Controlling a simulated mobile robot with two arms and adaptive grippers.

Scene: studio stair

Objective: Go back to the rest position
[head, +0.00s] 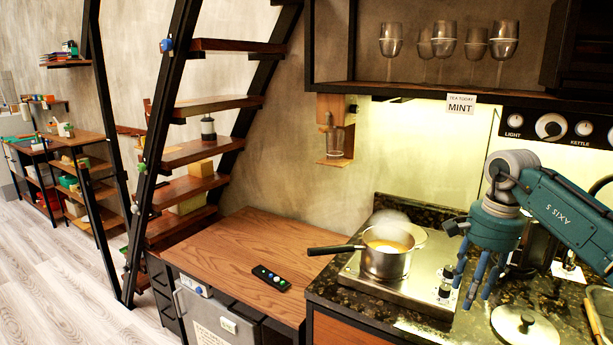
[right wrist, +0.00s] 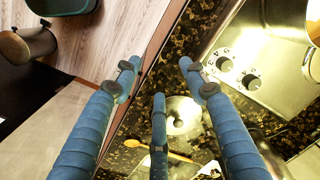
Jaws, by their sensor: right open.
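My right gripper (head: 472,284) hangs from the teal arm at the right of the head view, fingers pointing down above the counter near the stove's right edge. It is open with nothing between its fingers; the right wrist view also shows its spread blue fingers (right wrist: 160,88). A steel pot (head: 387,262) with yellowish contents and rising steam stands on the stove, left of the gripper and apart from it. A round metal lid (head: 525,326) lies on the counter to the gripper's right; it shows beyond the fingers in the right wrist view (right wrist: 184,117). My left gripper is out of view.
The stove (head: 400,291) sits on a dark speckled counter. A lower wooden top (head: 235,250) at left holds a black remote (head: 271,277) and is otherwise mostly clear. Stairs (head: 200,150) rise behind it. Stemmed glasses (head: 444,42) stand on the shelf above. A wooden spoon (right wrist: 165,152) lies near the lid.

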